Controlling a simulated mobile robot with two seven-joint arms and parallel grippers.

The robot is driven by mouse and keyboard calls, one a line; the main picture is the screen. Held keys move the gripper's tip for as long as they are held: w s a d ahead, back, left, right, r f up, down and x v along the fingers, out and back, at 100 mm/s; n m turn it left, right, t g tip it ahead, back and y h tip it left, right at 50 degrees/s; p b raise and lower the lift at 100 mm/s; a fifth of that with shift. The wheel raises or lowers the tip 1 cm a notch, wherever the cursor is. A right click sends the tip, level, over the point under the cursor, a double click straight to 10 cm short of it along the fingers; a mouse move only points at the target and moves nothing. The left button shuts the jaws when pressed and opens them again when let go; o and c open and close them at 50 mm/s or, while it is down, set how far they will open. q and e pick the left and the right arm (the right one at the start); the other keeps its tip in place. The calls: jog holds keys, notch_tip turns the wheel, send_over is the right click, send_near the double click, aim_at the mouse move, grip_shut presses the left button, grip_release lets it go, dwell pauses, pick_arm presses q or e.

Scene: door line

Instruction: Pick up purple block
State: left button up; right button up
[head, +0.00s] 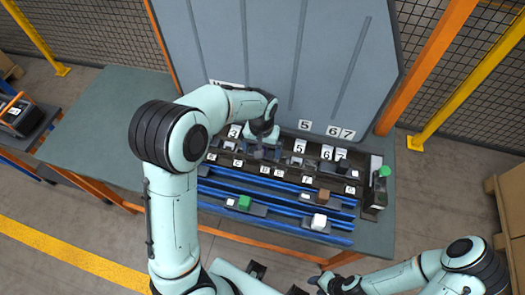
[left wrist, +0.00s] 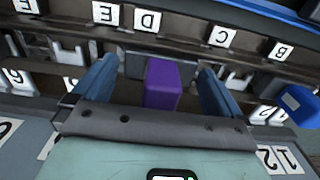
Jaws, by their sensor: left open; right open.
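The purple block (left wrist: 162,84) stands in a slot of the dark rack, near the "D" and "E" labels in the left wrist view. My left gripper (left wrist: 157,68) is open, with one blue-grey finger on each side of the block. Gaps show between the fingers and the block. In the head view my left gripper (head: 263,148) is over the rack, and the block is hidden there. My right gripper (head: 332,285) is at the bottom edge, away from the rack, open and empty.
The dark rack (head: 334,184) has lettered and numbered labels. Blue rails in front carry a green block (head: 244,202), a brown block (head: 323,197) and a white block (head: 318,221). A blue object (left wrist: 297,101) is right in the wrist view. A tall grey panel (head: 290,60) stands behind.

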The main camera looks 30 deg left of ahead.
pick_arm(q)
jog(key=shift+f, duration=0.55)
jog(key=c, duration=1)
jog(key=shift+c, duration=0.2)
jog(key=shift+r, duration=0.2)
